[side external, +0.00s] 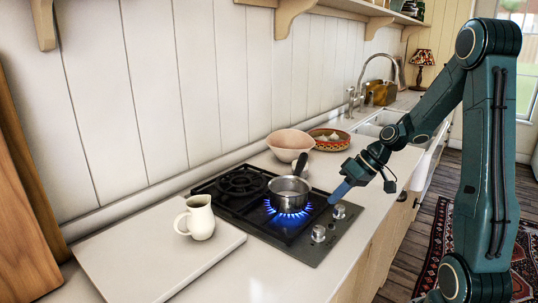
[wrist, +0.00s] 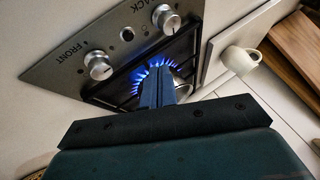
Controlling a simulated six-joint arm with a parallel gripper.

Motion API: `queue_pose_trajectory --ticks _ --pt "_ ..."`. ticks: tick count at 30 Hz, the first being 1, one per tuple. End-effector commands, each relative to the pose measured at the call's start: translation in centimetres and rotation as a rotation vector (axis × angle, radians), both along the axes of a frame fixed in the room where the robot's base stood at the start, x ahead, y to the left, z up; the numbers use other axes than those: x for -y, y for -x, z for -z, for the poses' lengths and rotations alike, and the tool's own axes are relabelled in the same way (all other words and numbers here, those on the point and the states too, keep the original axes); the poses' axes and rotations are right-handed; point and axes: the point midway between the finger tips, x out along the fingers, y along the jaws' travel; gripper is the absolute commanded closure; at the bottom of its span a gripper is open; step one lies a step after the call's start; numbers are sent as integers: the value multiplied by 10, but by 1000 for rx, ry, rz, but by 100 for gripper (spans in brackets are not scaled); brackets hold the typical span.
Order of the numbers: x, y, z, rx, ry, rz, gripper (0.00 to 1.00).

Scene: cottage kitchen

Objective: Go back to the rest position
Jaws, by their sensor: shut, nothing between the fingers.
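My gripper (side external: 338,194) is shut and empty, just above the front right edge of the gas hob (side external: 285,248), beside the knobs. In the wrist view its closed fingers (wrist: 157,78) point at the lit burner. A steel saucepan (side external: 289,196) with a dark handle stands on that burner, over a ring of blue flame (side external: 272,208). In the wrist view my fingers hide most of the pan. Two hob knobs show, the nearer one (side external: 318,233) and the farther one (side external: 338,211); the wrist view shows labels FRONT and BACK by them.
A cream jug (side external: 200,217) stands on a white board (side external: 150,262) left of the hob. A pink bowl (side external: 290,142) and a patterned bowl with pale contents (side external: 330,139) sit behind the hob. The sink and tap (side external: 361,92) are farther back. Open air lies above the counter front.

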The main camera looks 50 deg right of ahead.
Motion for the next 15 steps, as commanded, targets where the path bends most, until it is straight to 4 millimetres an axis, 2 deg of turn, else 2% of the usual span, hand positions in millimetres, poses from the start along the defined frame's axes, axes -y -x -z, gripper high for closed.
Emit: queue_pose_trajectory --ticks 8,15 --pt "-19 1 -12 -29 48 -32 100" --pt "-58 9 -37 -79 149 -79 100"
